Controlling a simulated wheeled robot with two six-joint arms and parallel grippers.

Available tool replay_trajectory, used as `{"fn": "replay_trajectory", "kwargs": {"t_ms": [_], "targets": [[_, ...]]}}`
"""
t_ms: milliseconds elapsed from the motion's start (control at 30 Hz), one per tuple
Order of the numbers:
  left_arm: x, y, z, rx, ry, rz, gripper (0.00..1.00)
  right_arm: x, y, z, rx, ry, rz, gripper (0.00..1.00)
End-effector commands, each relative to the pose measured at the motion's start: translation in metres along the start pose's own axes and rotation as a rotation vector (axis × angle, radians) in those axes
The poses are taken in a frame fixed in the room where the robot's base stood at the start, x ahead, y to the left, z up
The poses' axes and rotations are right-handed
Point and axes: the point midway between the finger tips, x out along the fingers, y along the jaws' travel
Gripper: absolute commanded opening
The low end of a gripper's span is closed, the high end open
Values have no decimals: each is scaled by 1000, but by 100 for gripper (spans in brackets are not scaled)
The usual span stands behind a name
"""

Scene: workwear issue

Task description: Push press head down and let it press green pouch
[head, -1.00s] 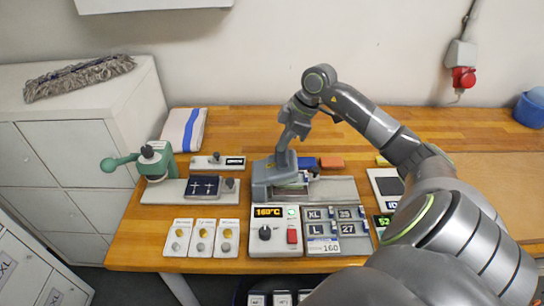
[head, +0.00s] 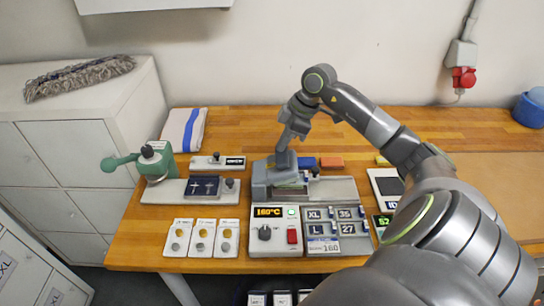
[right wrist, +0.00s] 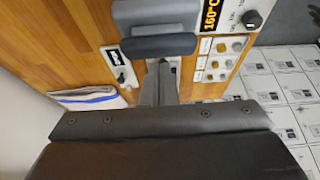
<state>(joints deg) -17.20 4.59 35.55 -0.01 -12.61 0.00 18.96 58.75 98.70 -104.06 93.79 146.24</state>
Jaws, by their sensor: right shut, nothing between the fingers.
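The grey press (head: 262,182) stands mid-bench behind the control box, and its press head is low over its base. The press also shows at the top of the right wrist view (right wrist: 155,14), with its dark grey handle bar (right wrist: 158,46). My right gripper (head: 283,158) points down onto the top of the press head; it is shut and empty, and looks in contact. In the right wrist view its fingers (right wrist: 164,72) end just by the bar. I see no green pouch; the press head and gripper may hide it. My left gripper is out of view.
The control box (head: 264,246) reads 160°C in front of the press. A size-tag rack (head: 352,246) stands beside it. A green lever press (head: 158,160) stands at left. Blue and orange blocks (head: 330,162) lie behind the press. My right arm covers the bench's right side.

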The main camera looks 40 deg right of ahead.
Motion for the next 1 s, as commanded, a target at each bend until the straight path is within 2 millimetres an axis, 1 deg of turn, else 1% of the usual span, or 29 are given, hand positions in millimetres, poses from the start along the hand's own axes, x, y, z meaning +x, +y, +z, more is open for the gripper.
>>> {"fn": "replay_trajectory", "kwargs": {"t_ms": [467,967,1000], "targets": [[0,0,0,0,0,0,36,0,0,0,0,0,0,0],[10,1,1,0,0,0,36,13,0,5,0,0,0,0],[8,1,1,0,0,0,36,12,0,5,0,0,0,0]]}}
